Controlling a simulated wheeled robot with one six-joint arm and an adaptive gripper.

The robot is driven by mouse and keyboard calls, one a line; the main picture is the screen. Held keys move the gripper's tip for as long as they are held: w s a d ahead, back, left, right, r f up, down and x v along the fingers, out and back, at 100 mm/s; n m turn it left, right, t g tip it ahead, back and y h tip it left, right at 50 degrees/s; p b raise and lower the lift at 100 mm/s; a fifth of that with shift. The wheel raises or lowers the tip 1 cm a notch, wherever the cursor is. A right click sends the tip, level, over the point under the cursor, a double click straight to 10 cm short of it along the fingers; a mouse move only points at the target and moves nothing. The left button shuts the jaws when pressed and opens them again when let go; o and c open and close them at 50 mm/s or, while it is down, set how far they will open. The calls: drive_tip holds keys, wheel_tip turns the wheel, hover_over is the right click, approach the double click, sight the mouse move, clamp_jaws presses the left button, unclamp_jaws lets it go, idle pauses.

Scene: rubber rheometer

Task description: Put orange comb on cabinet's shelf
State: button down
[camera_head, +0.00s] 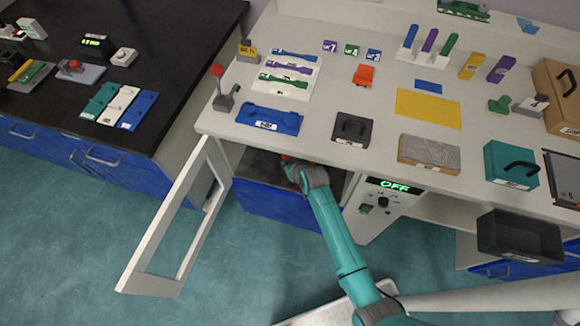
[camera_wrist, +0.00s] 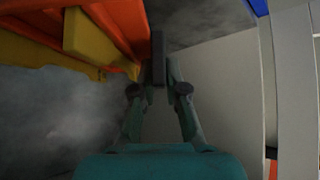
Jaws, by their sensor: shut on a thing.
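The cabinet under the white bench has its white-framed door (camera_head: 133,268) swung open to the left. Its dark inner shelf (camera_head: 258,165) shows in the opening, above a blue front. My gripper (camera_head: 290,163) reaches inside the opening, its tips partly hidden under the bench edge. A small orange bit of the comb (camera_head: 284,157) shows at its tip. In the wrist view the orange comb (camera_wrist: 115,22), with yellow parts beside it, fills the upper left. My gripper's fingers (camera_wrist: 159,65) are closed together at its right edge. I cannot see whether the comb touches the shelf.
The bench top (camera_head: 330,95) above carries a blue case (camera_head: 268,119), a dark grey case (camera_head: 352,129) and a red-orange object (camera_head: 363,76). A control panel reading OFF (camera_head: 390,195) is right of the opening. A grey bin (camera_head: 518,235) stands farther right. Pale walls border my gripper on the right.

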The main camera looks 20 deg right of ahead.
drive_tip(key=shift+w+d, duration=0.6)
drive_tip(key=shift+w, duration=0.25)
drive_tip(key=shift+w+d+f, duration=0.15)
drive_tip(key=shift+f, duration=2.7)
drive_tip(key=shift+w+f, duration=0.2)
drive_tip(key=shift+f, duration=0.45)
drive_tip(key=c, duration=1.2)
unclamp_jaws()
